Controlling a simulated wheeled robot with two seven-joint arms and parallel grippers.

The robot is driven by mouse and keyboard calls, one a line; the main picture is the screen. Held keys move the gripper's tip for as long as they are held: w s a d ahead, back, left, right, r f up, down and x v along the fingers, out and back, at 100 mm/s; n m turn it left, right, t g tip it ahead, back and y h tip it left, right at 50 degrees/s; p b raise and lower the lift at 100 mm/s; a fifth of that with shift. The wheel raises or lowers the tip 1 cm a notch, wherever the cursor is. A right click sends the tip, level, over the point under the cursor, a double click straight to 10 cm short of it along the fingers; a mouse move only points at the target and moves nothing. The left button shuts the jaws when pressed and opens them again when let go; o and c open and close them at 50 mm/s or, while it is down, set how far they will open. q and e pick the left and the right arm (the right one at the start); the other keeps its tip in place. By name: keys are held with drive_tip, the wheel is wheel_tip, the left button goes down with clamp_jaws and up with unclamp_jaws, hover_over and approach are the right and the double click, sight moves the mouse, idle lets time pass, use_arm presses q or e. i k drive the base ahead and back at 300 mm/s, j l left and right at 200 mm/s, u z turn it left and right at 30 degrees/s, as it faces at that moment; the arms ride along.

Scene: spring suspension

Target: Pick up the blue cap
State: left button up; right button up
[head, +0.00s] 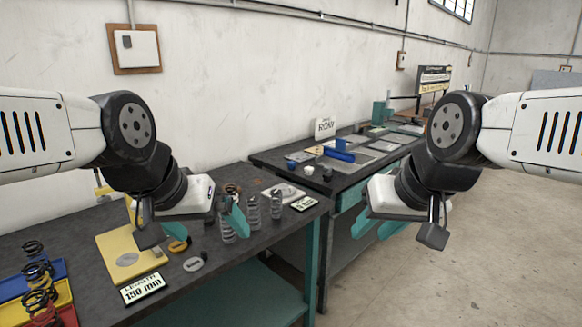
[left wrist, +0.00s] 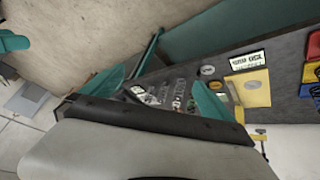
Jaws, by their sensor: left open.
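A yellow ring-like part (head: 178,246) and a grey round part (head: 194,264) lie on the near bench (head: 215,285), and a grey round part (left wrist: 207,70) also shows in the left wrist view. My left gripper (head: 208,230) is over the bench beside upright springs (head: 252,213), partly hiding the parts behind it. Its teal fingers (left wrist: 160,92) are apart in the left wrist view, with nothing held. My right gripper (head: 379,227) is off to the right, its teal fingers apart and empty.
Blue, yellow and red trays (head: 62,288) with coil springs stand at the left. A yellow plate (head: 105,242) and a "150 mm" sign (head: 143,289) lie on the bench. A second bench holds a blue fixture (head: 340,153). Open floor (head: 480,265) lies at right.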

sight(291, 165)
drive_tip(key=u, duration=0.65)
drive_tip(key=i+l+u, duration=0.25)
drive_tip(key=l+u, duration=0.3)
drive_tip(key=i+l+u, duration=0.25)
drive_tip(key=l+u, duration=0.25)
drive_tip(key=l, duration=0.2)
drive_tip(key=i+l+u, duration=0.15)
drive_tip(key=l, duration=1.2)
drive_tip(key=l+u, duration=0.15)
drive_tip(key=l, duration=1.2)
